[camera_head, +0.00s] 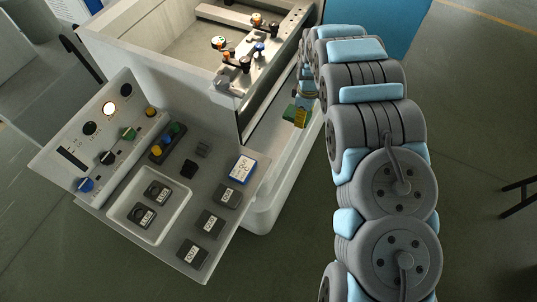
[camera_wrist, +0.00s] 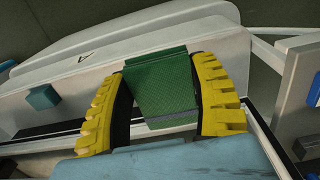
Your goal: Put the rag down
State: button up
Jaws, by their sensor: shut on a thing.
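The rag looks like a green folded piece (camera_wrist: 160,85) between the two yellow fingers of my gripper (camera_wrist: 162,72) in the wrist view. The fingers lie along its left and right sides, shut on it. In the head view the green rag (camera_head: 289,113) shows small beside the yellow fingers of my gripper (camera_head: 299,117). It is at the right side of the white machine, over its long pale ledge (camera_head: 278,150). I cannot tell whether the rag touches the ledge.
A control desk (camera_head: 230,255) with knobs, a shallow tray (camera_head: 176,188) and several dark labelled blocks stands at the front left. The machine's open tank (camera_head: 190,50) holds fixtures. A small teal block (camera_wrist: 42,98) shows on a white surface in the wrist view. Bare floor lies right.

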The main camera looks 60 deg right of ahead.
jog(key=s+f+b, duration=0.2)
jog(key=s+f, duration=0.4)
jog(key=f, duration=0.1)
jog(key=b, duration=0.1)
send_near(278, 149)
jog(key=shift+s+f, duration=0.3)
jog(key=shift+s, duration=0.25)
jog(key=shift+s+f, duration=0.3)
jog(key=shift+s, duration=0.2)
jog(key=shift+w+f+b, duration=0.5)
jog(key=shift+w+f, duration=0.3)
jog(key=shift+f, duration=0.05)
jog(key=shift+w+f, duration=0.1)
jog(key=shift+a+f, duration=0.1)
jog(key=shift+f, duration=0.1)
jog(key=shift+w+f+b, duration=0.1)
jog(key=shift+f+b, duration=0.8)
jog(key=shift+f, duration=0.55)
